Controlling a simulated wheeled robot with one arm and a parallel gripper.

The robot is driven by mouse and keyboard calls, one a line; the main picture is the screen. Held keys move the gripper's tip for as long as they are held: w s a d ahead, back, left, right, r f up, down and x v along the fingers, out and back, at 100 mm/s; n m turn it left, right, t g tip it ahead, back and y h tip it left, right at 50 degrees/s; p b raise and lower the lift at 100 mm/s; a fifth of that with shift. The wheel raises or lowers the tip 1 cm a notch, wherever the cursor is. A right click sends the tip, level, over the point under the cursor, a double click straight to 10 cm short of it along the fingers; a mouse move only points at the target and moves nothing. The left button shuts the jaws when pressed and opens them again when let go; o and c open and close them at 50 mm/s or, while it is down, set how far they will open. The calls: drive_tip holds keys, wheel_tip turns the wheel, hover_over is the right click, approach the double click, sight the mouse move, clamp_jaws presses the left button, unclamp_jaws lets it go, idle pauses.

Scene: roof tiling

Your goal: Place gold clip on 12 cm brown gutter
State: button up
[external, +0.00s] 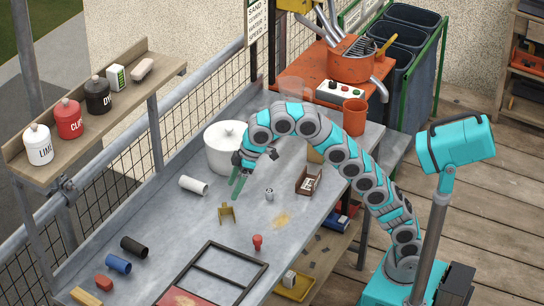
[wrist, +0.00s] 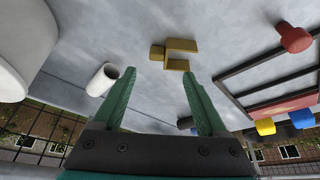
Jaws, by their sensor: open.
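The gold clip (external: 227,214) stands on the grey bench near its middle, its prongs pointing up. It also shows in the wrist view (wrist: 182,64), beyond my fingertips and slightly right of centre. My gripper (external: 238,182) is above the bench, behind the clip. Its green fingers are apart with nothing between them in the wrist view (wrist: 160,82). I cannot pick out a brown gutter for certain. A white tube (external: 194,186) lies left of my gripper, and a dark tube (external: 134,247) lies at the bench's left edge.
A white lidded pot (external: 226,148) stands close behind my gripper. A small can (external: 269,194) and a brown box (external: 308,182) are to its right. A red knob (external: 257,242) and a dark frame (external: 216,276) lie nearer the front. A blue tube (external: 118,264) lies front left.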

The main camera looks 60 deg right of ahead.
sight(226, 205)
drive_tip(key=shift+d+x, duration=0.1)
drive_tip(key=shift+x, duration=1.85)
drive_tip(key=shift+d+x, duration=0.15)
drive_tip(key=shift+x, duration=1.8)
clamp_jaws()
